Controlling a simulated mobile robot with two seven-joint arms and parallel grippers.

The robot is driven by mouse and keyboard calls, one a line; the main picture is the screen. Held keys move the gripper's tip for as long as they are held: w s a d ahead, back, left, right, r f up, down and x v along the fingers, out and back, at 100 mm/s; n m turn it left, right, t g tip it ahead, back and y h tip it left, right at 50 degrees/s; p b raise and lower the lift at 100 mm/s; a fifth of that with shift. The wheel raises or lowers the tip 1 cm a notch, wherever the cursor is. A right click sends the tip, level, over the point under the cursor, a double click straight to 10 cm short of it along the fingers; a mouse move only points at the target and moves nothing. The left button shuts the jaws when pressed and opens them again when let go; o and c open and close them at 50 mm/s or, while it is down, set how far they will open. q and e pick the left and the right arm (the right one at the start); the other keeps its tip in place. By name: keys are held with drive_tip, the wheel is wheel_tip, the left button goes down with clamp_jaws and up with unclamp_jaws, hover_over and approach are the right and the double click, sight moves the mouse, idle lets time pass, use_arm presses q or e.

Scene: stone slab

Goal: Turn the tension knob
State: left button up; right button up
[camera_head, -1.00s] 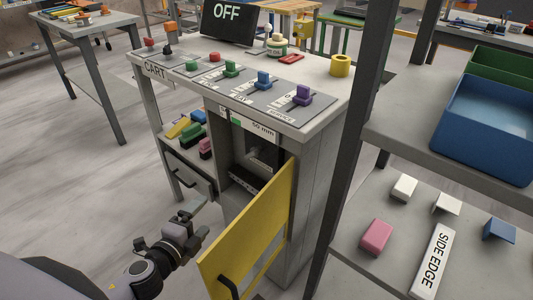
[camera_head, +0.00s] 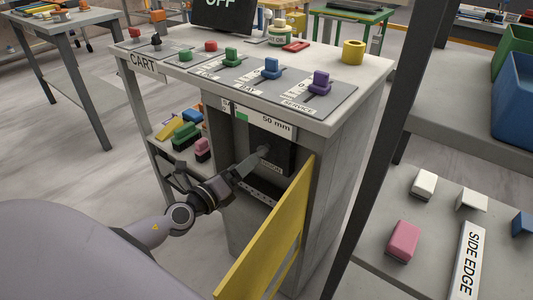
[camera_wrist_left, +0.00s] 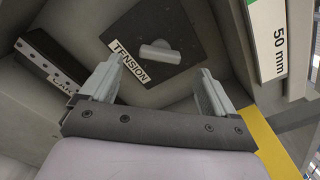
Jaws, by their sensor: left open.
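The tension knob (camera_wrist_left: 160,54) is a light grey bar-shaped handle on a dark square plate, beside a white label reading TENSION (camera_wrist_left: 132,61). It sits inside the cabinet compartment; in the head view the knob (camera_head: 263,151) shows small just beyond my gripper. My left gripper (camera_head: 250,162) reaches into the compartment opening. In the left wrist view its two fingers (camera_wrist_left: 156,88) are open and empty, one on each side below the knob, apart from it. My right gripper is not in view.
A yellow door (camera_head: 265,240) hangs open at the right of the compartment. A 50 mm label (camera_head: 272,123) is above the opening. A dark labelled strip (camera_wrist_left: 47,61) lies left of the knob. The cart top (camera_head: 362,76) carries coloured sliders. A shelf (camera_head: 375,250) stands at right.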

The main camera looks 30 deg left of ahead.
sight(258, 152)
use_arm(q)
drive_tip(key=shift+w+d, duration=0.15)
drive_tip(key=shift+w, duration=1.7)
drive_tip(key=shift+w+d, duration=0.15)
drive_tip(key=shift+w, duration=1.7)
drive_tip(key=c, duration=1)
